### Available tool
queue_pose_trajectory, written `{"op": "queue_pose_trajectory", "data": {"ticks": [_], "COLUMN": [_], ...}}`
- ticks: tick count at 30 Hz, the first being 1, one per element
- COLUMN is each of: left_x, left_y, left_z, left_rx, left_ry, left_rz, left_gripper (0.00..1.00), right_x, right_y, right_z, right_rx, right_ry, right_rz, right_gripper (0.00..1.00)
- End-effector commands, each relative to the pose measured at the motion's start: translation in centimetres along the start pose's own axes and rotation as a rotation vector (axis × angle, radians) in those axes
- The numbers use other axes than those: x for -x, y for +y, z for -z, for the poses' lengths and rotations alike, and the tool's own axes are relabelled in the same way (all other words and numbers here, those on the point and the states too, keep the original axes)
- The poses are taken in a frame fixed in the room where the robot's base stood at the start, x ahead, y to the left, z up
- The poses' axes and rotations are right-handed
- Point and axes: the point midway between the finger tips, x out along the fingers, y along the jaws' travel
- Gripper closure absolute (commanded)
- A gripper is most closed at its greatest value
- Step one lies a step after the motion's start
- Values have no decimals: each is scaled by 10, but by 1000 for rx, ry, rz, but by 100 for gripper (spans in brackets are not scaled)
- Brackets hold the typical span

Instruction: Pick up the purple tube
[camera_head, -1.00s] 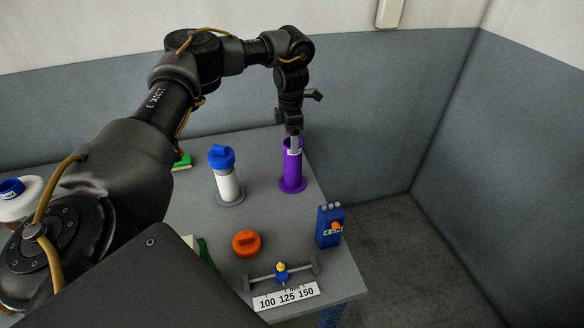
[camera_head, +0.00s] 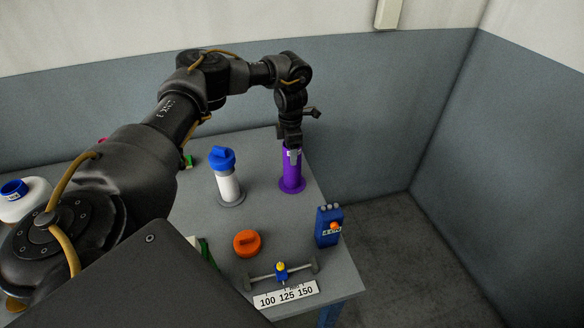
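The purple tube (camera_head: 291,176) stands upright on its round base near the right edge of the grey table, toward the back. My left gripper (camera_head: 293,154) points straight down at the tube's top. Its light fingertip overlaps the tube's upper part, and the gripper body covers the tube's mouth. The gap between the fingers is hidden from this side, so I cannot tell whether they close on the tube's wall. My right gripper is not in view.
A white tube with a blue cap (camera_head: 222,160) stands left of the purple tube. An orange cap (camera_head: 247,243), a blue box (camera_head: 328,226) and a small stand with a number plate (camera_head: 286,296) sit nearer. The table (camera_head: 210,225) has bare room between them.

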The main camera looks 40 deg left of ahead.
Motion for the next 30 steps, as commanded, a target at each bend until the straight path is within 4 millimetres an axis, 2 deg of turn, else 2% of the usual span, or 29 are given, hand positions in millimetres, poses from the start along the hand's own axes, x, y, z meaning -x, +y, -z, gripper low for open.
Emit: {"op": "queue_pose_trajectory", "data": {"ticks": [1,9,16,19,22,27,30], "left_x": [0,0,2,10,27,66,83], "left_y": [0,0,0,1,1,1,1], "left_z": [0,0,0,-1,-1,-1,-1], "left_rx": [0,0,0,0,1,-2,-1], "left_ry": [0,0,-1,-3,-5,-3,-3], "left_rz": [0,0,0,-1,-3,-5,-3], "left_gripper": [46,79,79,79,79,79,79], "right_x": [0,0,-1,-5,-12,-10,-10], "right_y": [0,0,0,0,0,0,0], "right_z": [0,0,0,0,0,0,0], "right_rx": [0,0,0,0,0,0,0], "right_ry": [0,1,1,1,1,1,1], "right_rz": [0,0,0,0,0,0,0], "right_gripper": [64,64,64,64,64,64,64]}}
